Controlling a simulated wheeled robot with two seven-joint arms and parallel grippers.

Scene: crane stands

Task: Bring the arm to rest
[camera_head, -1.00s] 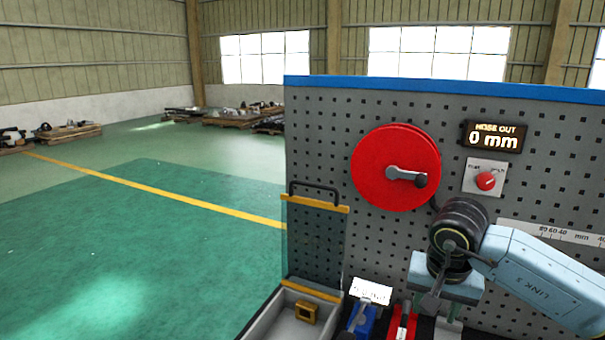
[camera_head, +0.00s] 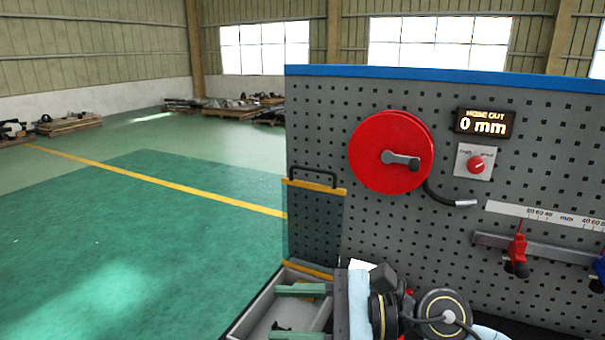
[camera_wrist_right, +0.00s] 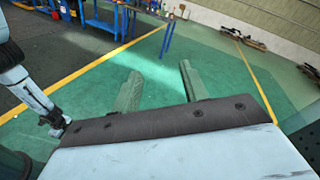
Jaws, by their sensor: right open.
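My right gripper (camera_head: 275,312) is low in the head view, in front of the pegboard. Its two greenish fingers point left, apart, with nothing between them. They are over the grey tray (camera_head: 240,328) in the picture, and I cannot tell their height above it. In the right wrist view the open fingers (camera_wrist_right: 160,68) point out over the green floor. The right wrist hides part of the bench. My left gripper does not show in the head view.
The pegboard (camera_head: 400,235) carries a red reel (camera_head: 382,150), a hose end (camera_head: 462,203), a display reading 0 mm (camera_head: 484,122), a red knob (camera_head: 476,165) and a rail with a red clamp (camera_head: 517,252). A hinged lid (camera_head: 315,225) stands up behind the tray. Green floor at left is open.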

